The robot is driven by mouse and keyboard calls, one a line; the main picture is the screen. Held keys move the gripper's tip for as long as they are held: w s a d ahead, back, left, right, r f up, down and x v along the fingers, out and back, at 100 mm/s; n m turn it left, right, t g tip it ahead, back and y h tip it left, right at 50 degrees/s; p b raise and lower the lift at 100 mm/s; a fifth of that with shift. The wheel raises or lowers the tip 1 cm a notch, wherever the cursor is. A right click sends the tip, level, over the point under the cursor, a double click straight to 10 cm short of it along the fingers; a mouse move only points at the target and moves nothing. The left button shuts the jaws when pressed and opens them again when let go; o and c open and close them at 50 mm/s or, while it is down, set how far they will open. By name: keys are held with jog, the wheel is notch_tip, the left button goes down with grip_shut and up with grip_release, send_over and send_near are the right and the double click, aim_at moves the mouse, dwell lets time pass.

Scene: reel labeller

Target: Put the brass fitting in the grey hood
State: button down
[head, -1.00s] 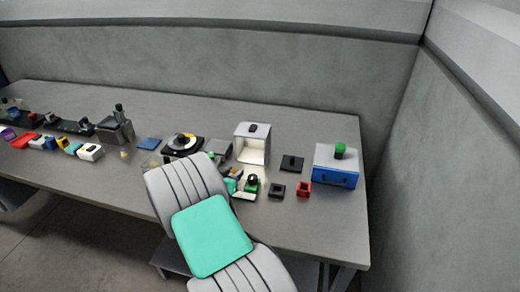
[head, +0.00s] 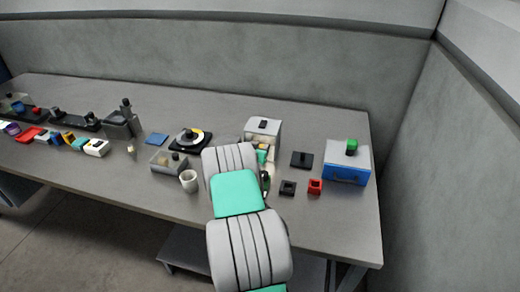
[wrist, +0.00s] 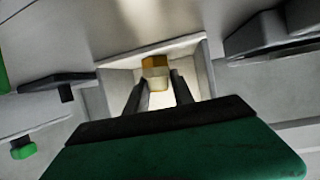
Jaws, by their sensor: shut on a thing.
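The grey hood (head: 264,127) is a pale box with a dark handle on top and an open front. It stands on the table right of centre. In the wrist view, its lit opening with pale walls (wrist: 117,84) faces me. My gripper (wrist: 158,92) is shut on the brass fitting (wrist: 155,66), a small golden block with a paler lower part, and holds it at the hood's opening. I cannot tell how deep it is or whether it touches the hood floor.
A white cup (head: 189,181) and a turntable (head: 190,140) stand left of my arm.

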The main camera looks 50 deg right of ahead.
jog(key=c, duration=1)
grip_release()
jog(key=shift+s+f, duration=0.1)
jog(key=shift+s, duration=0.05)
